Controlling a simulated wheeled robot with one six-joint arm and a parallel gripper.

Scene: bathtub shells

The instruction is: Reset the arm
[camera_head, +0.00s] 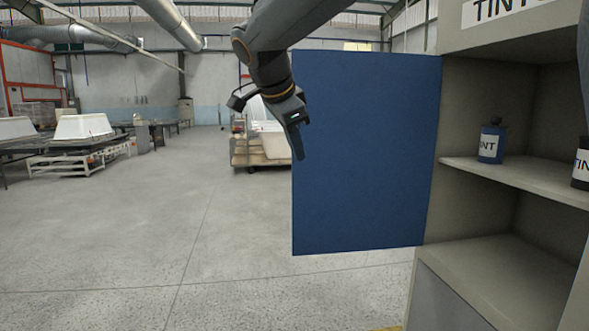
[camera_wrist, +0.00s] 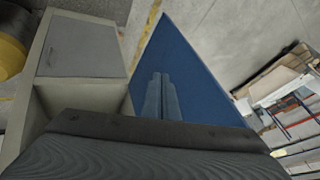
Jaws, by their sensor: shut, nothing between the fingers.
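My gripper (camera_head: 298,140) hangs at the end of my dark arm, pointing down, in front of the left part of an open blue cabinet door (camera_head: 370,150). Its fingers are together and hold nothing. In the wrist view the shut fingers (camera_wrist: 162,82) show against the blue door (camera_wrist: 185,70). I cannot tell whether the fingers touch the door.
The grey cabinet (camera_head: 480,255) stands at the right with its shelves exposed. A blue tint can (camera_head: 491,143) stands on its middle shelf; a dark can (camera_head: 581,165) is cut off at the right edge. White tub shells (camera_head: 82,126) rest at the left back. The floor between is clear.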

